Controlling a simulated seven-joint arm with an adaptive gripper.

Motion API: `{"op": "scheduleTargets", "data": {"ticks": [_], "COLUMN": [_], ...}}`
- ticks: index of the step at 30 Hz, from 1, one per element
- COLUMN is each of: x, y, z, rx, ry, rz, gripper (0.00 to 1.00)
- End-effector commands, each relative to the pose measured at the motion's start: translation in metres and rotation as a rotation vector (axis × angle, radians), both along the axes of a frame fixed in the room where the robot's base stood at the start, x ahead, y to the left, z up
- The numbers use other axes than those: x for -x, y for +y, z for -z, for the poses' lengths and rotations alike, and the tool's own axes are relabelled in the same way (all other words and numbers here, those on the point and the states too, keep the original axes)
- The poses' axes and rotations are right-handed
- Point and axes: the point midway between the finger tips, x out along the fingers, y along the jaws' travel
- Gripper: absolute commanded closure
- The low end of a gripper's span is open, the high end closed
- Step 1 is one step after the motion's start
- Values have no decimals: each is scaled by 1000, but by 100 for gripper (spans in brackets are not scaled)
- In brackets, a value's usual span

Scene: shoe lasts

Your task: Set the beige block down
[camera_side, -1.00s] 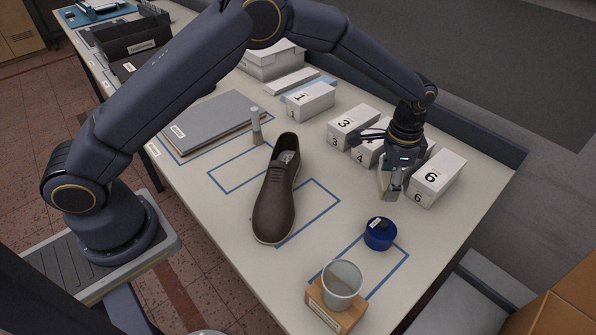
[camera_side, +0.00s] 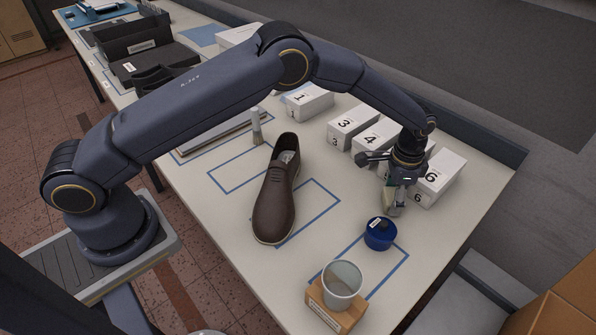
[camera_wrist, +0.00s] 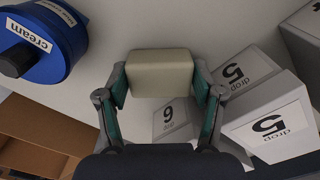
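The beige block (camera_wrist: 160,73) is between the two fingers of my gripper (camera_wrist: 160,90) in the wrist view, with a finger against each side. In the side view the block (camera_side: 392,205) is small and partly covered by my gripper (camera_side: 393,196). The gripper is just behind the blue cream tin (camera_side: 379,236) and in front of the numbered boxes. The tin also shows at the upper left of the wrist view (camera_wrist: 45,40). I cannot tell whether the block's underside touches the table.
White box 6 (camera_side: 440,178) is close at the gripper's right; box 5 (camera_wrist: 270,130) is beside it, mostly hidden in the side view. Boxes 4 (camera_side: 372,137) and 3 (camera_side: 352,126) stand behind. A brown shoe (camera_side: 275,195) and a cup (camera_side: 342,284) on a wooden block are left and front.

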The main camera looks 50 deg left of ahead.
Motion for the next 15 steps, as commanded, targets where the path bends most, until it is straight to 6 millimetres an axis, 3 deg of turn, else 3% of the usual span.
{"op": "scheduleTargets", "data": {"ticks": [5,15], "x": [0,0], "y": [0,0], "z": [0,-2], "rx": [0,1], "ry": [0,-1], "rz": [0,0], "gripper": [11,11]}}
